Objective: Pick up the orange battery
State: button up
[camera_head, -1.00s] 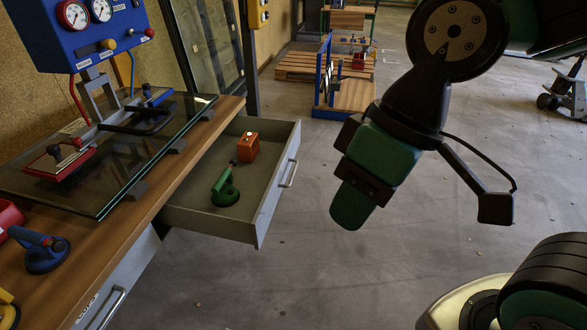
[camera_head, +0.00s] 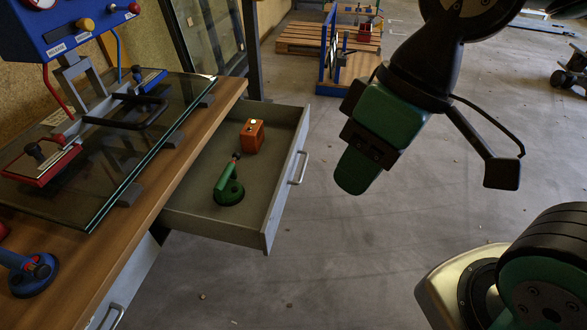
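The orange battery (camera_head: 252,138) is a small block standing in the open drawer (camera_head: 215,232), towards its back. A green tool with a round base (camera_head: 229,190) lies just in front of it, its dark tip close to or touching the battery. My gripper (camera_head: 354,172) hangs over the floor to the right of the drawer, apart from the battery. Its green fingers point down and slightly left. From this side I cannot tell whether the fingers are open or shut, and nothing shows held in them.
The drawer juts out under a wooden bench (camera_head: 170,200) with a glass pane (camera_head: 95,205) on top. A blue suction cup (camera_head: 34,276) sits on the bench at left. Open floor (camera_head: 330,260) lies right of the drawer. A pallet (camera_head: 300,38) stands at the back.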

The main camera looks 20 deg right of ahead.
aim_at(252, 136)
jog(key=u, duration=0.15)
jog(key=i, duration=1.2)
jog(key=u, duration=0.05)
